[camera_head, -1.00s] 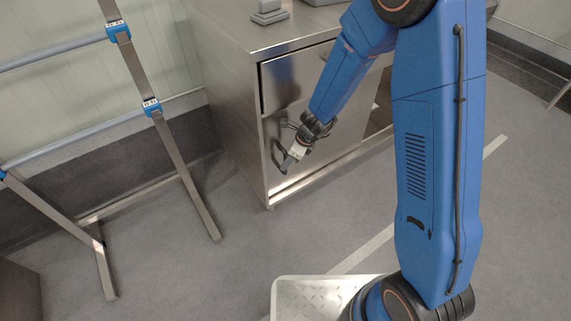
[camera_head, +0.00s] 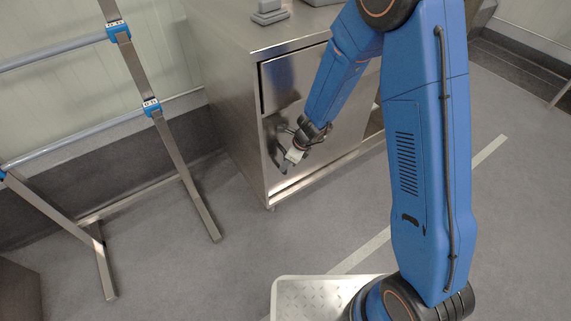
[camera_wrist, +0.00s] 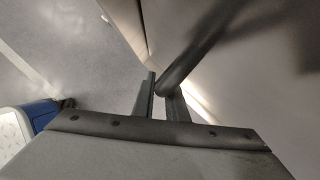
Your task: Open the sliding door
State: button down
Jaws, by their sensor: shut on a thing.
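The sliding door (camera_head: 338,135) is a shiny steel panel on the front of a steel cabinet, below a drawer-like panel. Its dark bar handle (camera_wrist: 208,42) crosses the wrist view and runs down to my fingertips. My gripper (camera_head: 281,164) is at the door's left side, at handle height. In the wrist view my gripper (camera_wrist: 161,94) has its two dark fingers closed around the lower end of the handle. In the head view, my gripper and wrist hide part of the handle.
The steel cabinet (camera_head: 232,105) has a flat top with a grey object (camera_head: 268,12) on it. A metal rack frame (camera_head: 170,145) with blue clamps stands to the left. Grey floor (camera_head: 190,275) is clear between rack and cabinet.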

jog(key=w+d, duration=0.9)
jog(key=d, duration=0.5)
jog(key=w+d, duration=1)
jog(key=d, duration=0.4)
jog(key=w+d, duration=1)
jog(key=d, duration=0.5)
jog(key=c, duration=1.8)
grip_release()
jog(key=shift+a, duration=0.1)
jog(key=shift+o, duration=0.2)
jog(key=v, duration=1.7)
jog(key=shift+r, duration=0.2)
jog(key=shift+s, duration=0.1)
